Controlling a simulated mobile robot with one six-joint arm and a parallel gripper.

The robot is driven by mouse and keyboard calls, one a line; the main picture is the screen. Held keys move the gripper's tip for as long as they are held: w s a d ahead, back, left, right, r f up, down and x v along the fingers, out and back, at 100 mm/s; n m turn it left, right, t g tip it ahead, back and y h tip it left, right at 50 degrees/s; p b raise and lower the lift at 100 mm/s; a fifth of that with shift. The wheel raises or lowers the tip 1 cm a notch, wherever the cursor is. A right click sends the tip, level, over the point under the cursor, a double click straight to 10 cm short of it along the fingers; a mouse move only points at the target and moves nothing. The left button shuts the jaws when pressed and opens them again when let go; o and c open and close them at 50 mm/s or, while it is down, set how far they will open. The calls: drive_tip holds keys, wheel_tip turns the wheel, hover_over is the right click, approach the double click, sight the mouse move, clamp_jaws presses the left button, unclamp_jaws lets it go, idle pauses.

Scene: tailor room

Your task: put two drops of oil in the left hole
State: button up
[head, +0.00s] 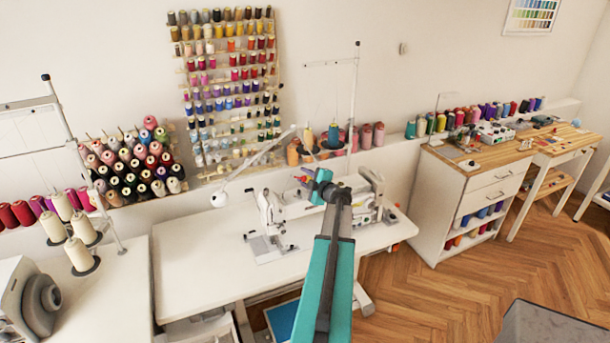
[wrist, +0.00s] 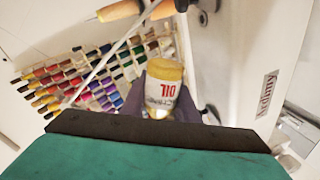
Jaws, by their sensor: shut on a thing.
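A small oil bottle (wrist: 164,88) shows upside down in the wrist view, with a yellowish top end and a pale label reading "OIL". My gripper (wrist: 165,103) is shut on it, with dark fingers on both sides. In the head view my teal arm reaches toward the white sewing machine (head: 296,207) on the white table. The machine's white body (wrist: 235,65) fills the right of the wrist view, close to the bottle. I cannot make out the left hole in either view.
The white table (head: 195,262) is mostly clear left of the machine. A white lamp arm (head: 255,158) and a thread stand (head: 352,95) rise near the machine. Wall racks of spools (head: 228,90) stand behind. A wooden-topped cabinet (head: 480,155) is at the right.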

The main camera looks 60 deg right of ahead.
drive_tip(key=shift+w+a+r+m+p, duration=0.15)
drive_tip(key=shift+r+m+p, duration=0.4)
drive_tip(key=shift+p, duration=0.8)
drive_tip(key=shift+f, duration=0.25)
